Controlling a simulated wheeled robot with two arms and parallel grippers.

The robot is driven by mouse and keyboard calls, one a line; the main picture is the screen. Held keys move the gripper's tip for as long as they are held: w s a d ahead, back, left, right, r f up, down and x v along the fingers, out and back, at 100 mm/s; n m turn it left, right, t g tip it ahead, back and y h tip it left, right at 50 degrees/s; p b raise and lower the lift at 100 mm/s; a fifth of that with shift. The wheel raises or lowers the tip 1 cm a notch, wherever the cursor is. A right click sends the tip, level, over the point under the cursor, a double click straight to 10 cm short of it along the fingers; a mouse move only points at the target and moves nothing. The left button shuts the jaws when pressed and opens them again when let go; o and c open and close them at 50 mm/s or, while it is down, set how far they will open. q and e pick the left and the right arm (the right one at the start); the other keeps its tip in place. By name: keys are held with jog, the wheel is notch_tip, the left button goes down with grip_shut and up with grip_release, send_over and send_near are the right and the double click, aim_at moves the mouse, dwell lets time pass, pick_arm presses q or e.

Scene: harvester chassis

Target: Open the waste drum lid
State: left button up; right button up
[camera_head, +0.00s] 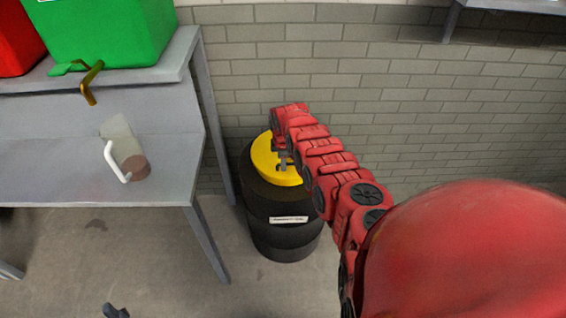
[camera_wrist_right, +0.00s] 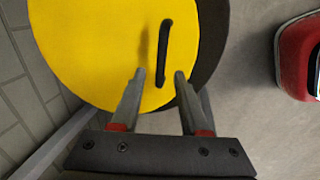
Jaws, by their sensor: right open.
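The waste drum (camera_head: 285,235) is black and stands upright on the floor by the brick wall. Its yellow lid (camera_head: 264,158) lies flat on top, shut, with a dark bar handle that shows in the right wrist view (camera_wrist_right: 164,52). My right gripper (camera_head: 284,160) is over the lid, and my arm hides the lid's right part in the head view. In the right wrist view my right gripper (camera_wrist_right: 160,75) is open and empty, with the handle just beyond and between its fingertips. I cannot tell whether they touch it.
A grey workbench (camera_head: 170,190) stands left of the drum, its leg close to it. A clear jug with a white handle (camera_head: 115,160) is on it. A green bin (camera_head: 110,35) and a red bin (camera_head: 15,40) sit on the upper shelf. Floor in front is mostly clear.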

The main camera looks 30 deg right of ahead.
jog(key=shift+c, duration=0.2)
grip_shut()
dwell(1.3)
